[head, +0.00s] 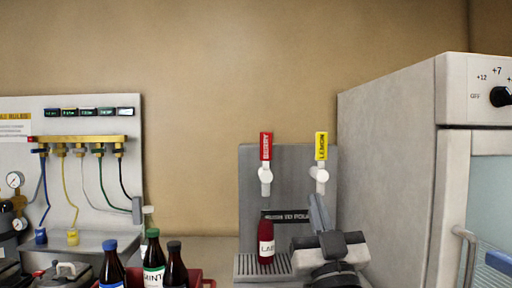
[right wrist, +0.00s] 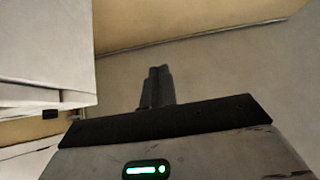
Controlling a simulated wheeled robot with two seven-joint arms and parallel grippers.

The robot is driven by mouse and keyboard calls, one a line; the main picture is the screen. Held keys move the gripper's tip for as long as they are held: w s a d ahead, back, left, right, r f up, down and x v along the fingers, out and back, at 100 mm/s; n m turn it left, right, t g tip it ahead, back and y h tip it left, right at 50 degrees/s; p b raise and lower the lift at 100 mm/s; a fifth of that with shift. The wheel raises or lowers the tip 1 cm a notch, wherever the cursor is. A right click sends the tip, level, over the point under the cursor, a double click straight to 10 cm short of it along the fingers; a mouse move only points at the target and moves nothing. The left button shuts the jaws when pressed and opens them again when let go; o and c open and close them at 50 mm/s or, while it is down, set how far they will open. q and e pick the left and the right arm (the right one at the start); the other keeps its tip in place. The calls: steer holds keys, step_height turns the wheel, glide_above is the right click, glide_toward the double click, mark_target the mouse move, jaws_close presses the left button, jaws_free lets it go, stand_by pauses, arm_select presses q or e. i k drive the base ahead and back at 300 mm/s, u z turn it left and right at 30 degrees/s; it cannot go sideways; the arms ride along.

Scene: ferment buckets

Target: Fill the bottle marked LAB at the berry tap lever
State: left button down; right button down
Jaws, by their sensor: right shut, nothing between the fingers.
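The bottle marked LAB (head: 266,243) stands upright on the drip grate (head: 250,265), below the red berry tap lever (head: 266,147). It looks dark red, with a white label. The berry lever stands upright on its white tap (head: 265,177). My right gripper (head: 318,208) is in front of the dispenser, right of the bottle and below the yellow lemon lever (head: 321,146). Its fingers are shut together and empty, pointing up; they also show in the right wrist view (right wrist: 158,85). They are apart from the bottle. My left gripper is not in view.
Dark bottles, one marked MINT (head: 153,262), stand in a red crate (head: 208,283) at lower left. A gauge and hose panel (head: 90,170) is at far left. A large grey fridge (head: 390,170) stands close on the right. The wall space above the taps is clear.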

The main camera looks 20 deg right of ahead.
mark_target(266, 138)
steer(key=i, duration=0.85)
